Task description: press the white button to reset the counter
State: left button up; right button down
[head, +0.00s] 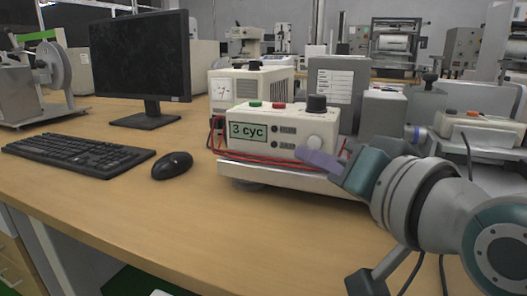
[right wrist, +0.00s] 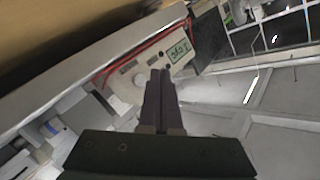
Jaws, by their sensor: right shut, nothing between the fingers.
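The counter box (head: 262,122) is a cream unit on the desk, with a green-tinted display (head: 247,130) reading "3 cyc". A round white button (head: 316,143) sits on the right of its front face. My right gripper (head: 318,160) is shut and empty, its fingertips just in front of and below the white button; I cannot tell whether they touch. In the right wrist view the shut fingers (right wrist: 158,85) point at the box's front panel, with the display (right wrist: 178,51) beyond them. My left gripper is not in view.
Green and red buttons and a black knob (head: 317,103) top the box. A red cable runs along its front. A monitor (head: 140,58), keyboard (head: 78,153) and mouse (head: 172,165) stand left. Grey equipment (head: 337,92) crowds behind. The front desk surface (head: 215,210) is clear.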

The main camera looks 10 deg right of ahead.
aim_at(315, 143)
jog(key=shift+w+d, duration=0.6)
jog(key=shift+w, duration=0.3)
dwell(0.7)
dwell(0.7)
jog(key=shift+w+d+r, duration=0.1)
jog(key=shift+w+d, duration=0.15)
jog(key=shift+w, duration=0.1)
